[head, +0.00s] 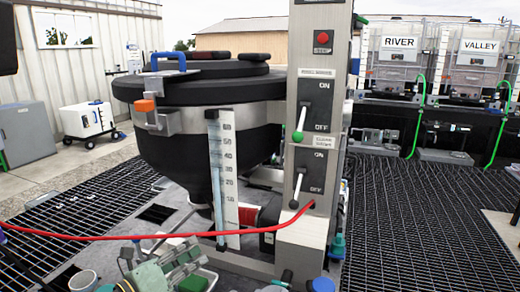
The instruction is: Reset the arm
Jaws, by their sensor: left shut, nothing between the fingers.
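A dark, blurred shape at the top left edge of the head view looks like part of my left gripper (8,42). It is cut off by the frame, and its fingertips are not clearly visible. It is shut and empty, well to the left of the black tank (205,150) and apart from it. My right gripper is not in view.
A grey control post (312,130) carries a red stop button (323,38) and two ON/OFF levers. A red hose (110,238) crosses low in front. Totes marked RIVER (398,55) and VALLEY (480,58) stand back right. Open grating (420,225) lies at right.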

